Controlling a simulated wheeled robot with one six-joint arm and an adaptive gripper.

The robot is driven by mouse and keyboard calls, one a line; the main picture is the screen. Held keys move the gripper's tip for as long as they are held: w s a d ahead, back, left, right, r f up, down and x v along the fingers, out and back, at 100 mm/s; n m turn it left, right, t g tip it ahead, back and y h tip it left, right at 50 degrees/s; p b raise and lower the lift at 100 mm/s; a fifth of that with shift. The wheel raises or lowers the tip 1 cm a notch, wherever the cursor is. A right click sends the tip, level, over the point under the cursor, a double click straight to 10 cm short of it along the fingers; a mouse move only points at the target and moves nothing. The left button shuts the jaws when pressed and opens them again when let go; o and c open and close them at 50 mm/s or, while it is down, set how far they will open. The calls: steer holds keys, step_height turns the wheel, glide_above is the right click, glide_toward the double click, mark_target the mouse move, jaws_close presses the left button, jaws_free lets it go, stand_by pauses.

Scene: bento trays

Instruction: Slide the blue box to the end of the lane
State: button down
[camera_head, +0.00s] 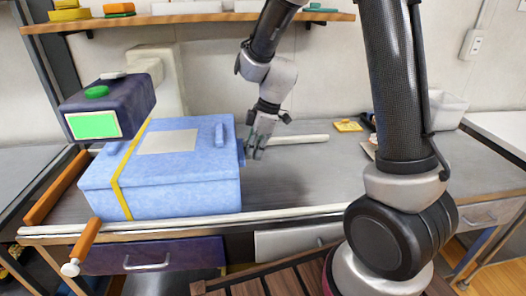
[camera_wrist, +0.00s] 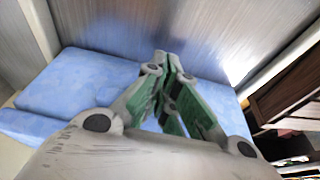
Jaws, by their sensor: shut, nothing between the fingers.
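The blue box (camera_head: 205,185) is large, with a pale label and a yellow strap. It sits on the left part of a grey metal counter, in a lane between a front white rail (camera_head: 300,212) and a back white rail (camera_head: 300,139). My gripper (camera_head: 252,155) is shut and empty, pointing down close beside the box's right side. I cannot tell whether it touches the box. In the wrist view the shut fingertips (camera_wrist: 168,62) show at the edge of the blue box (camera_wrist: 85,82), with bare metal counter beyond. The box's left and back sides are hidden.
A dark device with a green screen (camera_head: 94,124) overhangs the box's back left. Orange bars (camera_head: 57,187) stand at the lane's left end. The counter right of my gripper is bare; a yellow item (camera_head: 348,125) and a pale bin (camera_head: 447,109) lie farther right. A wooden shelf (camera_head: 200,18) runs above.

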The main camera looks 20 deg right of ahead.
steer(key=w+a, duration=0.1)
steer(key=a, duration=0.4)
steer(key=w+a, duration=0.1)
steer(key=a, duration=0.5)
steer(key=w+a, duration=0.1)
steer(key=a, duration=0.4)
steer(key=shift+w+a, duration=0.15)
steer(key=shift+w, duration=0.1)
